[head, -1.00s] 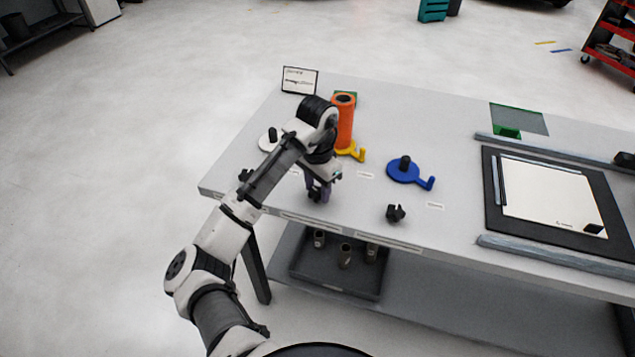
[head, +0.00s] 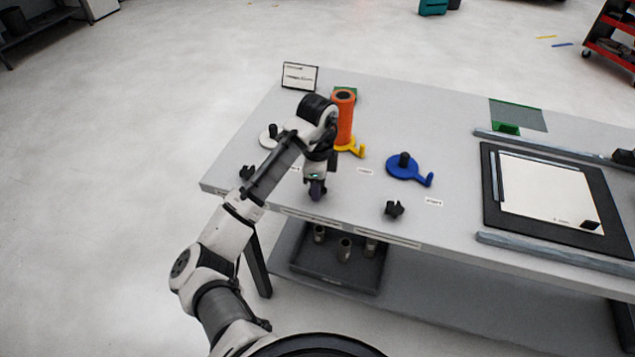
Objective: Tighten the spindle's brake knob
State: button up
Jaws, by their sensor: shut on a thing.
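Three spindles stand on the grey table: a white one (head: 268,142), a yellow one (head: 357,149) carrying an upright orange roll (head: 344,122), and a blue one (head: 408,170). A black knob (head: 246,172) sits in front of the white spindle and another black knob (head: 395,209) in front of the blue one. My gripper (head: 317,194) points down at the table's front edge, in front of the yellow spindle, between those two knobs. It is shut on the brake knob there, which the fingers hide almost wholly.
A small sign (head: 299,76) stands at the back left corner. A black mat with a white sheet (head: 550,190) lies between grey rails at the right. A dark tray (head: 335,276) with several small cylinders is on the lower shelf. The tabletop between blue spindle and mat is clear.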

jog(key=shift+m, duration=0.8)
jog(key=o, duration=1)
jog(key=shift+r, duration=0.15)
notch_tip(320, 180, up, 14)
jog(key=shift+f+b, duration=0.2)
jog(key=shift+b, duration=0.55)
